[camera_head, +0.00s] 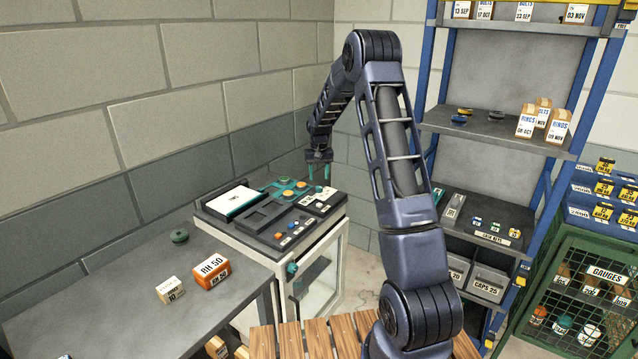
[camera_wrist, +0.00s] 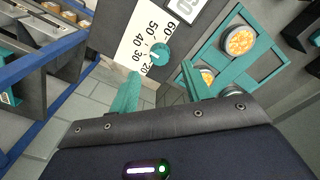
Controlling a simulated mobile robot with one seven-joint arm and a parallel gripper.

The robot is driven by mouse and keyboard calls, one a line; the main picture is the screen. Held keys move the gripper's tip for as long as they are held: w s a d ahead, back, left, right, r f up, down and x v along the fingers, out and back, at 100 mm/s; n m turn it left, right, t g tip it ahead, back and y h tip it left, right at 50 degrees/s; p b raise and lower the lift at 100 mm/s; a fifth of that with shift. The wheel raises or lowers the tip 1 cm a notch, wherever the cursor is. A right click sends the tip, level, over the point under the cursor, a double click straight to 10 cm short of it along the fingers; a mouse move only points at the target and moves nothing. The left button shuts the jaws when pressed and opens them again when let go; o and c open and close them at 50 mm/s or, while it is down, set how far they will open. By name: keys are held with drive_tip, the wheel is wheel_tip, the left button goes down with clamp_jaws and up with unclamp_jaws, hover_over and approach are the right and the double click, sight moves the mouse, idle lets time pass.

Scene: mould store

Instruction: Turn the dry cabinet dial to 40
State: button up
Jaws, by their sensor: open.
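The dry cabinet (camera_head: 327,282) is white with a glass door and a dark top. On its top right is a white scale plate (camera_head: 322,199). In the wrist view the plate (camera_wrist: 139,37) shows numbers running from 20 to 60. The round teal dial (camera_wrist: 160,54) sits beside these numbers. A pale mark shows on the dial, but I cannot tell exactly which number it points to. My gripper (camera_head: 318,178) hangs above the back right of the cabinet top. In the wrist view its teal fingers (camera_wrist: 160,70) are open and empty, spread to either side below the dial, apparently not touching it.
A teal frame with orange discs (camera_wrist: 240,40) lies beside the plate. A grey bench (camera_head: 120,315) with boxes, including an orange one (camera_head: 212,271), stands left. A blue-framed shelf rack (camera_head: 500,135) stands right, and a green cage (camera_head: 590,260) holds gauges.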

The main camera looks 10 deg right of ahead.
sight(319, 187)
drive_tip(key=shift+r, duration=2.8)
drive_tip(key=shift+r, duration=0.1)
drive_tip(key=s+d+r+t, duration=0.1)
drive_tip(key=s+d+r, duration=0.1)
drive_tip(key=s+r, duration=0.85)
drive_tip(key=s+d+r+t, duration=0.1)
drive_tip(key=s+d+r, duration=0.1)
drive_tip(key=s+r, duration=0.85)
drive_tip(key=s+d+f+t, duration=0.1)
drive_tip(key=s, duration=1.3)
drive_tip(key=s+d+f+t, duration=0.1)
drive_tip(key=s+f, duration=0.1)
drive_tip(key=s, duration=1.3)
drive_tip(key=shift+d+f+t, duration=0.2)
drive_tip(key=shift+d+t, duration=0.1)
drive_tip(key=shift+d, duration=0.1)
